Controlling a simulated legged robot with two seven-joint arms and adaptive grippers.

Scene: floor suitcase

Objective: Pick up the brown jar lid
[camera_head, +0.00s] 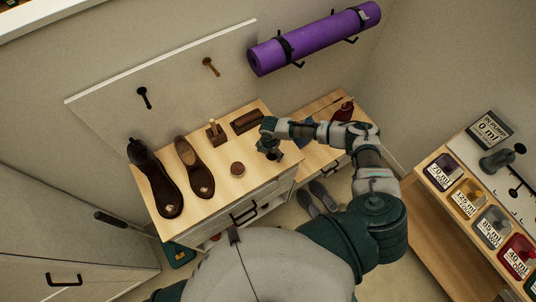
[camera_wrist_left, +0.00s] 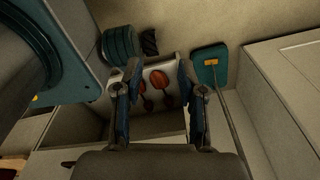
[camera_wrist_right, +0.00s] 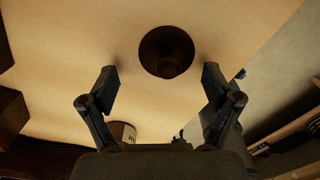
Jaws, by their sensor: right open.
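A dark brown round piece with a raised knob, which looks like the jar lid (camera_wrist_right: 167,45), lies on the wooden cabinet top in the right wrist view. My right gripper (camera_wrist_right: 160,85) is open and empty, its fingertips apart on either side just short of this piece. In the head view my right gripper (camera_head: 271,148) is low over the right part of the cabinet top and largely hides the lid. A small round jar (camera_head: 237,168) stands to its left; its pale label shows in the right wrist view (camera_wrist_right: 122,133). My left gripper (camera_wrist_left: 158,85) is open and empty, away from the cabinet top.
Two brown shoes (camera_head: 196,168) stand at the left of the cabinet top (camera_head: 215,192). Brushes (camera_head: 247,121) lie along its back edge. A purple rolled mat (camera_head: 315,40) hangs on the wall. A dispenser shelf (camera_head: 455,150) is at the right.

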